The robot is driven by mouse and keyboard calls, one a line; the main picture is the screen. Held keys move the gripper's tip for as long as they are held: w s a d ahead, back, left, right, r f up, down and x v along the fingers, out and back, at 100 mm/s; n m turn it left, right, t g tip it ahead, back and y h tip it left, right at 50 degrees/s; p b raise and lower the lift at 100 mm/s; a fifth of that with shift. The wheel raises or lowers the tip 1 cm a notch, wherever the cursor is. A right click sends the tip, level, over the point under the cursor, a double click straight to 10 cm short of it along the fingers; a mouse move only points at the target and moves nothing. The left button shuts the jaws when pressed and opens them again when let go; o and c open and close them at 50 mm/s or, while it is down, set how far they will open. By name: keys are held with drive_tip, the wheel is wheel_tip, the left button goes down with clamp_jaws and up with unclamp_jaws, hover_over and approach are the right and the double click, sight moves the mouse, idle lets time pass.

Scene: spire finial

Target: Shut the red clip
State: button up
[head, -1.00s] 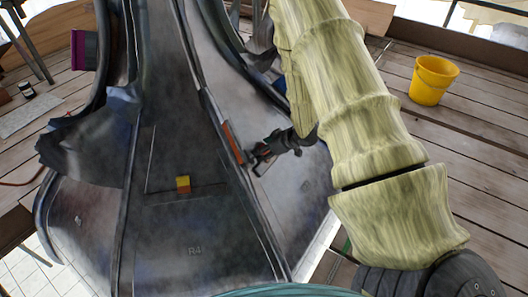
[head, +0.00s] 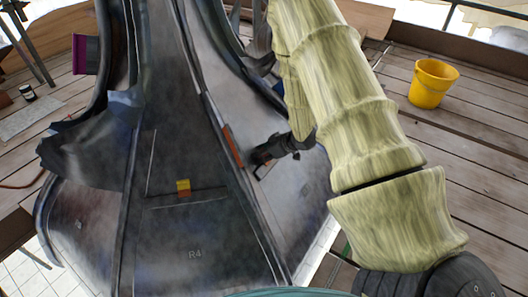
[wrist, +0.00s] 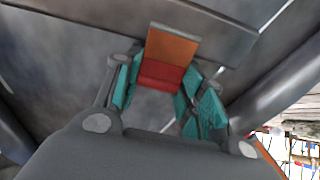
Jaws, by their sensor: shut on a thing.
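The red clip (wrist: 160,75) shows in the wrist view as a red block with a flat orange plate (wrist: 172,47) at its far end. My gripper (wrist: 158,88) has its teal finger pads on either side of the red block and is shut on it. In the head view, my gripper (head: 262,157) is at the dark sloping panel, right beside a narrow orange-red strip (head: 233,147) along a seam. The clip's hinge and underside are hidden, so I cannot tell how far it is closed.
A small yellow-and-red piece (head: 183,187) sits on the middle dark panel (head: 190,230), left of my gripper. Raised seams run between the panels. A yellow bucket (head: 433,83) stands on the wooden deck (head: 485,150) at right. A torn flap (head: 95,135) sticks out at left.

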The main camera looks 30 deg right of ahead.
drive_tip(key=shift+r+p, duration=0.2)
drive_tip(key=shift+p, duration=0.5)
drive_tip(key=shift+f, duration=0.25)
drive_tip(key=o, duration=1)
drive_tip(key=shift+r, duration=0.1)
drive_tip(key=v, duration=1.1)
drive_tip(key=shift+s+d+r, duration=0.1)
drive_tip(key=shift+s+r, duration=0.05)
drive_tip(key=shift+r, duration=0.2)
